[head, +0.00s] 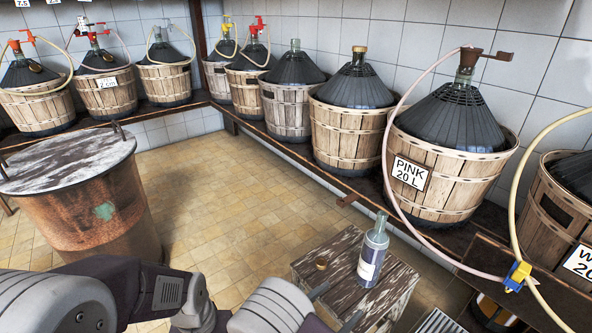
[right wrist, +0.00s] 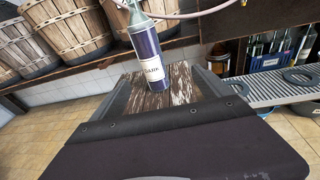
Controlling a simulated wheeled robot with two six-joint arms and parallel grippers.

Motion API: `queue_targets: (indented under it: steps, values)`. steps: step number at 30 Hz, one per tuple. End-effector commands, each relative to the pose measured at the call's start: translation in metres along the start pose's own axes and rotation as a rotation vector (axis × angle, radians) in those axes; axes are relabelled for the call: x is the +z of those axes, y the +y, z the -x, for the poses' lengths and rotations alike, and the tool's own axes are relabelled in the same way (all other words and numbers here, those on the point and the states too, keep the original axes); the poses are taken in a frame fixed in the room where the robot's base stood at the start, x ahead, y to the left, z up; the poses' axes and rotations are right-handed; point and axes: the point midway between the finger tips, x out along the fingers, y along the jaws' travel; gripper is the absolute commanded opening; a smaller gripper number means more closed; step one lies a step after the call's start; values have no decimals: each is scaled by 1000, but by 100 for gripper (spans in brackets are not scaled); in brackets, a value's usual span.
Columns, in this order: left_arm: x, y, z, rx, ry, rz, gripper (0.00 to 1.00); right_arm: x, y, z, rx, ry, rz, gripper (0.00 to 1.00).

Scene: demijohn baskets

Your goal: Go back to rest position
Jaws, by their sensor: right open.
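My right gripper (head: 336,306) is at the bottom middle of the head view, low in front of a small wooden stool (head: 338,262). Its two fingers are apart with nothing between them that I can see. In the right wrist view the fingers (right wrist: 172,88) point toward the stool top and a bottle. The bottle (head: 372,256) stands upright on the stool, with dark contents and a white label; it also shows in the right wrist view (right wrist: 145,45). It looks clear of the fingers. My left arm comes in at the lower left; its gripper is not visible.
A small cork (head: 321,263) lies on the stool. A rusty barrel (head: 82,205) stands at left. Demijohns in wooden baskets line the wall shelf, one labelled PINK 20 L (head: 437,165). A hose (head: 388,160) hangs from it. Tiled floor (head: 215,195) is clear between barrel and shelf.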

Motion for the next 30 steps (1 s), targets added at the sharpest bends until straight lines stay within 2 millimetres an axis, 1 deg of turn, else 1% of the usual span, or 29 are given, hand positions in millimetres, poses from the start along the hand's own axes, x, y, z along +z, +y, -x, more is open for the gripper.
queue_targets:
  steps: [1,5,8,11,14,15,17,18,20,21,23,24,25,26,27,29,30]
  values:
    - [0,0,0,0,0,0,52,8,-2,-9,-32,4,-29,88]
    - [0,0,0,0,0,0,52,31,-13,-32,-119,10,-106,88]
    - [0,0,0,0,0,0,52,52,-32,-50,-218,13,-176,88]
    - [0,0,0,0,0,0,52,71,-64,-68,-356,31,-262,88]
    - [0,0,0,0,0,0,52,84,-107,-78,-533,72,-377,88]
    - [0,0,0,0,0,0,52,87,-128,-80,-617,97,-434,88]
    - [0,0,0,0,0,0,52,88,-161,-76,-759,144,-543,88]
    - [0,0,0,0,0,0,52,85,-182,-70,-862,184,-630,88]
    - [0,0,0,0,0,0,52,76,-206,-55,-1011,251,-779,88]
    - [0,0,0,0,0,0,52,69,-218,-42,-1108,298,-890,88]
    - [0,0,0,0,0,0,52,56,-224,-23,-1239,371,-1072,88]
    - [0,0,0,0,0,0,52,48,-222,-10,-1314,417,-1197,88]
    - [0,0,0,0,0,0,52,43,-218,-2,-1360,451,-1287,88]
    - [0,0,0,0,0,0,52,38,-211,5,-1400,482,-1373,88]
    - [0,0,0,0,0,0,52,32,-200,13,-1443,523,-1484,88]
    - [0,0,0,0,0,0,52,25,-180,23,-1492,583,-1633,88]
    - [0,0,0,0,0,0,52,20,-166,28,-1518,619,-1721,88]
